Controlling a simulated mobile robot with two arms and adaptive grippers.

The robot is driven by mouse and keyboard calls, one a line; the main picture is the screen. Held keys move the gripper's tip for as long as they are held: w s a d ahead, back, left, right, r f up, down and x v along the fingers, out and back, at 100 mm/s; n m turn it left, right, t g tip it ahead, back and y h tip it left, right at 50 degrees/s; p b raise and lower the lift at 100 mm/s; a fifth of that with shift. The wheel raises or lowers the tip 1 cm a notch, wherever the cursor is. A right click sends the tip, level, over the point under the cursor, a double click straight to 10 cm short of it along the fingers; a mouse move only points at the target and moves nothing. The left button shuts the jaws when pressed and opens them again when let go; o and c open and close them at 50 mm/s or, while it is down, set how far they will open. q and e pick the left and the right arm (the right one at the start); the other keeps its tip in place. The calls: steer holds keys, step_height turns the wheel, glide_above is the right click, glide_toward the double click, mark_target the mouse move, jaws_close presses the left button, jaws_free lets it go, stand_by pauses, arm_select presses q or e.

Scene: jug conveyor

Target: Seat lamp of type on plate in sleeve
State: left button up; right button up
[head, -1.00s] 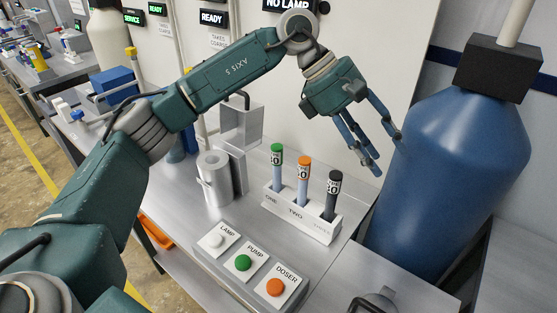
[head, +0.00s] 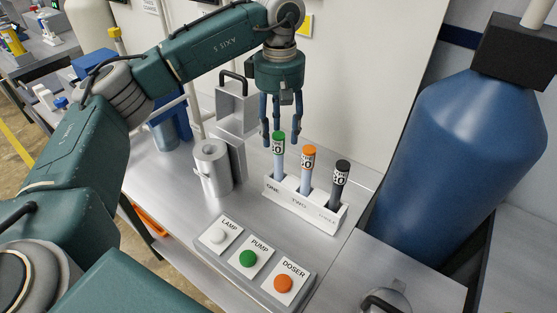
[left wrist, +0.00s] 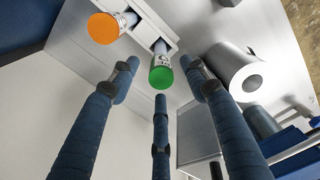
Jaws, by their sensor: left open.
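Three tube lamps stand upright in a white rack (head: 300,209) marked ONE, TWO and a third label too small to read. They are a green-capped lamp (head: 278,146), an orange-capped lamp (head: 308,160) and a black-capped lamp (head: 341,178). My left gripper (head: 281,138) points down, open and empty, its fingers around or just above the green cap. In the left wrist view the green cap (left wrist: 161,77) lies between the fingertips (left wrist: 162,80), with the orange cap (left wrist: 103,28) beside them. A grey hollow cylinder (head: 211,170), probably the sleeve, stands left of the rack. My right gripper is out of view.
A button panel (head: 230,261) marked LAMP, PUMP and DOSER lies in front. A metal box with a black handle (head: 236,107) stands behind the cylinder. A large blue tank (head: 455,160) stands at the right. Bare bench (head: 165,195) shows left of the cylinder.

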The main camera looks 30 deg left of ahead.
mark_target(279, 135)
arm_select(q)
step_height(279, 135, down, 2)
steer(key=shift+s+a+f+p, duration=0.1)
steer(key=shift+f+p, duration=0.1)
steer(key=shift+p, duration=0.2)
steer(key=shift+f, duration=0.55)
jaws_close()
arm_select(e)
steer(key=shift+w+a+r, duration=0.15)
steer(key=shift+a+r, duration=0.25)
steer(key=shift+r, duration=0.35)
arm_select(q)
steer(key=shift+r, duration=0.2)
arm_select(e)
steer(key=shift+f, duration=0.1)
